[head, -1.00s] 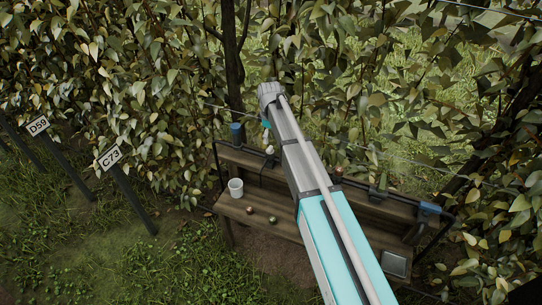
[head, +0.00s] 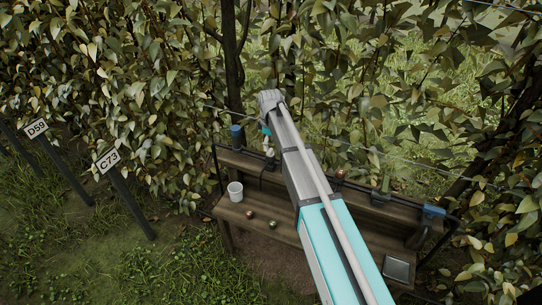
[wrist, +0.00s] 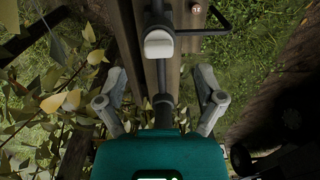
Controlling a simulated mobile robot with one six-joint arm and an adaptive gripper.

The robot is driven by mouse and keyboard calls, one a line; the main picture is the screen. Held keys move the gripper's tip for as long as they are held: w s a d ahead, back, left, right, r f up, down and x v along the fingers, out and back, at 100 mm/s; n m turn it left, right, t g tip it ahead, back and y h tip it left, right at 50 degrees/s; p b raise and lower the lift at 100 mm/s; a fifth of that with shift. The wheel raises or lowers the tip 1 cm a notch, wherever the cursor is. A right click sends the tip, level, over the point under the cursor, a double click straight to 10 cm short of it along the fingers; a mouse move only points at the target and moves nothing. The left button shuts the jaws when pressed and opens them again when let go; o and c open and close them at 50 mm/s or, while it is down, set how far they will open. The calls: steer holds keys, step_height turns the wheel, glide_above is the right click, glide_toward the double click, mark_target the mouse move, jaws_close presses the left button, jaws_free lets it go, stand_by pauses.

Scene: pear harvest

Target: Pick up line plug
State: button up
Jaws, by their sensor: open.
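My gripper (wrist: 159,102) is open in the wrist view, its two grey fingers spread wide on either side of a dark upright rod. A pale grey rounded piece (wrist: 159,45) sits at the far end of that rod, ahead of the fingers and in line with the gap. It may be the line plug, but I cannot tell for sure. No finger touches it. In the head view my gripper (head: 268,142) shows small beside the arm's end, above the back of the wooden bench (head: 290,238). My arm hides part of the bench there.
A white cup (head: 235,191) and two small round fruits (head: 249,214) (head: 273,225) are on the bench. A blue-topped piece (head: 236,135) stands at its back left, and a grey flat tray (head: 397,270) lies at the right. Leafy branches (head: 160,90) crowd behind. Dark rails edge the bench.

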mark_target(270, 150)
steer(key=shift+f+b, duration=2)
steer(key=shift+f, duration=0.2)
steer(key=c, duration=0.9)
